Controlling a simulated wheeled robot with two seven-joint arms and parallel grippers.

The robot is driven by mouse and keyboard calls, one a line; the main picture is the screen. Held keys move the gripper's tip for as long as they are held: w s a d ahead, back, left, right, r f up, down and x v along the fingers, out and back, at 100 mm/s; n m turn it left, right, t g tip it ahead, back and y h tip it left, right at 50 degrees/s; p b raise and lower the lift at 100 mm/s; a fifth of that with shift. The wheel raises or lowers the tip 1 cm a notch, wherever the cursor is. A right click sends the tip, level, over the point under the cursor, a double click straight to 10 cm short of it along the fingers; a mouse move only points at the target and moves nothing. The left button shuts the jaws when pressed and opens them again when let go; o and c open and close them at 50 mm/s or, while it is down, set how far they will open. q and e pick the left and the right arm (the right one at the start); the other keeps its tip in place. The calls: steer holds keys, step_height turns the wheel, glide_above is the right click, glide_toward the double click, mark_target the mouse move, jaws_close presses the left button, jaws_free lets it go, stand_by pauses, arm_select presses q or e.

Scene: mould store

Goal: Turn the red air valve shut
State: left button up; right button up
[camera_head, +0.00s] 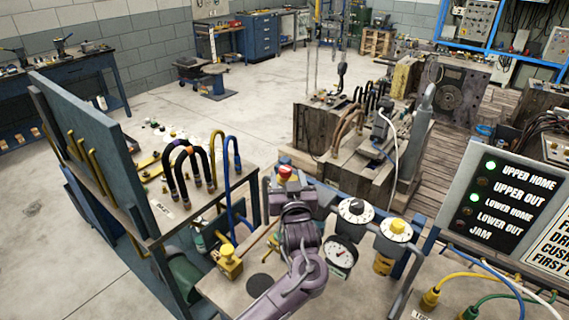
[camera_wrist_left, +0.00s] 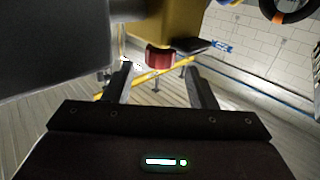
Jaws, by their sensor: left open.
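A red knob (camera_head: 286,172) shows on the control stand in the head view, just past the end of my left arm. In the left wrist view, a red round part (camera_wrist_left: 159,56) sits under a yellow body (camera_wrist_left: 178,22); I cannot tell for sure that it is the same knob. My left gripper (camera_head: 291,196) is at the stand, and its own wrist and the stand hide much of it. In the left wrist view its two fingers are apart, with the red part seen beyond the gap between them and nothing held. My right gripper is not in view.
A black-and-white dial (camera_head: 351,210), a yellow knob (camera_head: 397,226) and a gauge (camera_head: 341,253) stand right of my left arm. A yellow block with a knob (camera_head: 229,262) is to its left. Curved hoses (camera_head: 190,165) stand on the left bench. An indicator board (camera_head: 505,200) is at right.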

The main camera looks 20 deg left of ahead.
mark_target(286, 173)
arm_select(q)
steer(key=shift+w+a+r+p, duration=0.2)
steer(key=shift+w, duration=0.25)
steer(key=shift+w+a+r+p, duration=0.15)
steer(key=shift+w+a+r, duration=0.05)
steer(key=shift+w, duration=0.25)
steer(key=shift+w+a+f, duration=0.2)
steer(key=shift+w+a, duration=0.05)
steer(key=shift+w, duration=0.3)
steer(key=shift+w+a+f, duration=0.2)
steer(key=shift+w+a, duration=0.05)
steer(key=shift+w, duration=0.25)
steer(key=shift+w+a+f, duration=0.1)
steer(key=shift+w, duration=0.1)
steer(key=shift+s, duration=0.2)
steer(key=c, duration=0.9)
steer(key=shift+c, duration=0.2)
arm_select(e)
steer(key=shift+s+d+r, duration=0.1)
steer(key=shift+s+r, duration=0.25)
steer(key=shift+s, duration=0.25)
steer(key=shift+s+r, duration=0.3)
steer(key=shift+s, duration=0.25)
